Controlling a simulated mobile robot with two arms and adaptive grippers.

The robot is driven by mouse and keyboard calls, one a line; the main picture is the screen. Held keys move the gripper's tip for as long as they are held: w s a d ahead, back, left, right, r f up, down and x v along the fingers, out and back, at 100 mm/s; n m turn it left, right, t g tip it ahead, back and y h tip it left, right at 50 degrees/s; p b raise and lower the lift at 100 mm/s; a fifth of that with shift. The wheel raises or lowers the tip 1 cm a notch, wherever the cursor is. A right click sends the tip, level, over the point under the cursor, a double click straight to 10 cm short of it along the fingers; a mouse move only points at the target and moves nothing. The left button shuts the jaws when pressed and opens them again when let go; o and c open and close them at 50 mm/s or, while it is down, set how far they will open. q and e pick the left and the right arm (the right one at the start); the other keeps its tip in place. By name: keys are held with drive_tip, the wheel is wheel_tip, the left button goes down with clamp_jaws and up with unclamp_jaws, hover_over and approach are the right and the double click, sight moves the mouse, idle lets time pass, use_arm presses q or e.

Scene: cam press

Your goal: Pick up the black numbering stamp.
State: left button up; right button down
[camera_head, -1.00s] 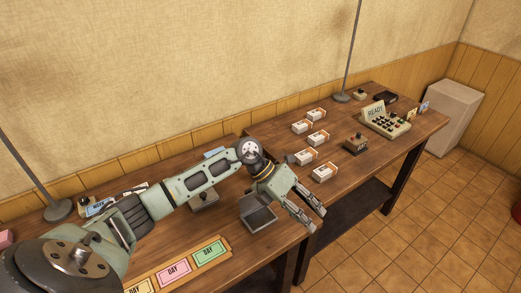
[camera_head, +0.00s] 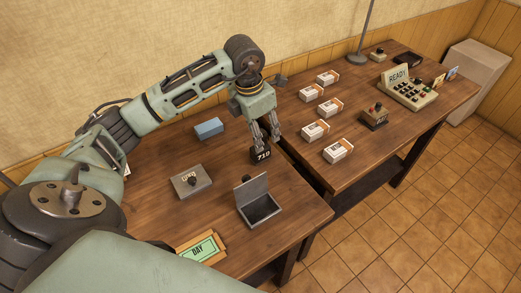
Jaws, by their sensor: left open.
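The black numbering stamp (camera_head: 262,155), a small dark block marked "710", stands on the near table by its right edge, close to the gap between the tables. My left gripper (camera_head: 267,140) points down right over it, with its fingers apart at the stamp's top. The fingers hide the upper part of the stamp. I cannot tell whether they touch it. My right gripper is not in view.
The far table (camera_head: 423,123) carries several white packs, a keypad device (camera_head: 408,92) and a small brown knobbed box (camera_head: 375,118).

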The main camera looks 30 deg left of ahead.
use_arm(q)
drive_tip(key=shift+w+a+f+b, duration=0.1)
drive_tip(key=shift+f+b, duration=0.2)
drive_tip(key=shift+f, duration=0.3)
drive_tip(key=shift+w+a+f, duration=0.1)
drive_tip(key=shift+w+f, duration=0.1)
drive_tip(key=shift+f, duration=0.05)
drive_tip(key=shift+w+f+p, duration=0.2)
drive_tip(key=shift+f+p, duration=0.1)
drive_tip(key=shift+f, duration=0.85)
drive_tip(key=f+p, duration=0.1)
drive_tip(key=f, duration=0.2)
drive_tip(key=f+p, duration=0.1)
drive_tip(key=shift+w+f+p, duration=0.25)
drive_tip(key=shift+w+p, duration=0.05)
drive_tip(key=shift+w+f, duration=0.1)
drive_tip(key=shift+f, duration=0.3)
drive_tip(key=shift+d, duration=0.2)
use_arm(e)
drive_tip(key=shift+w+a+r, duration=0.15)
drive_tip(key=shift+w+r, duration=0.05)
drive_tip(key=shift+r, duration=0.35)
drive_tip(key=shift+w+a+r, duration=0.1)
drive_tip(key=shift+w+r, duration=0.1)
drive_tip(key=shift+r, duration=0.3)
use_arm(q)
drive_tip(key=shift+c, duration=0.4)
drive_tip(key=shift+r, duration=0.15)
drive_tip(key=c, duration=1.1)
